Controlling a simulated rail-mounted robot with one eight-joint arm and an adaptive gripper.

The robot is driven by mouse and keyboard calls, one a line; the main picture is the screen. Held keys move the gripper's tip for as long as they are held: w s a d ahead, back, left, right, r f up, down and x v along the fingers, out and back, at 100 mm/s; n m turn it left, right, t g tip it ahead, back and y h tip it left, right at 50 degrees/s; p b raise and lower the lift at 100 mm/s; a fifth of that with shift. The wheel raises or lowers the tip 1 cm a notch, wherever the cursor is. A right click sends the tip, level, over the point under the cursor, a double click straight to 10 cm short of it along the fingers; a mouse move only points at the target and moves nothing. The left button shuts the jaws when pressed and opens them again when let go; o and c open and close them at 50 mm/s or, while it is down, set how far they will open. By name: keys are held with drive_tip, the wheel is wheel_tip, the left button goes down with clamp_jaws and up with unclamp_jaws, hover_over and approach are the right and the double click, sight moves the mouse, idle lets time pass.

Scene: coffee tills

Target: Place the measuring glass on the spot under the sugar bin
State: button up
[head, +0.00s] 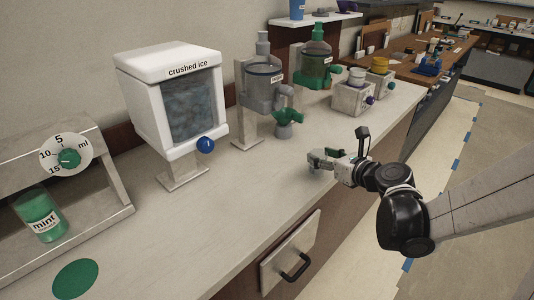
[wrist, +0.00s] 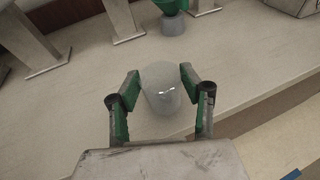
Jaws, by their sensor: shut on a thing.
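The measuring glass (wrist: 160,88) is a clear, rounded vessel, seen between my fingers in the wrist view. My gripper (wrist: 160,92) is shut on it, with a green-padded finger on each side. In the head view my gripper (head: 318,158) is low over the front of the counter, right of the green tap; the glass is hard to make out there. I cannot tell whether the glass touches the counter. No label clearly reads sugar; the labels on the grey dispenser (head: 262,90) and the green bottle dispenser (head: 316,62) are too small to read.
The crushed ice bin (head: 150,100) stands left of the grey dispenser. Two small boxes (head: 352,98) stand further back. A drawer handle (head: 296,268) juts from the front. Counter (head: 215,225) is clear along its front.

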drive_tip(key=shift+n+g+y, duration=0.4)
drive_tip(key=shift+n+y, duration=0.2)
drive_tip(key=shift+y, duration=0.1)
drive_tip(key=a, duration=0.1)
drive_tip(key=s+a, duration=0.1)
drive_tip(key=a, duration=0.3)
drive_tip(key=shift+s+a+b, duration=0.25)
drive_tip(key=shift+b, duration=0.1)
drive_tip(key=w+a, duration=0.2)
drive_tip(key=w, duration=0.1)
drive_tip(key=w+a, duration=0.3)
drive_tip(key=w, duration=0.1)
drive_tip(key=w+a+b, duration=0.1)
drive_tip(key=w+a, duration=0.2)
drive_tip(key=w, duration=0.1)
drive_tip(key=shift+w+a, duration=0.1)
drive_tip(key=shift+w, duration=0.05)
drive_tip(key=w+a, duration=0.2)
drive_tip(key=w, duration=0.1)
drive_tip(key=shift+w+a+b, duration=0.1)
drive_tip(key=shift+a+b, duration=0.1)
drive_tip(key=shift+b, duration=0.15)
drive_tip(key=shift+d+f, duration=0.1)
drive_tip(key=shift+f, duration=0.6)
drive_tip(key=shift+f+b, duration=0.2)
drive_tip(key=shift+b, duration=0.15)
drive_tip(key=o, duration=1.1)
drive_tip(key=shift+o, duration=0.2)
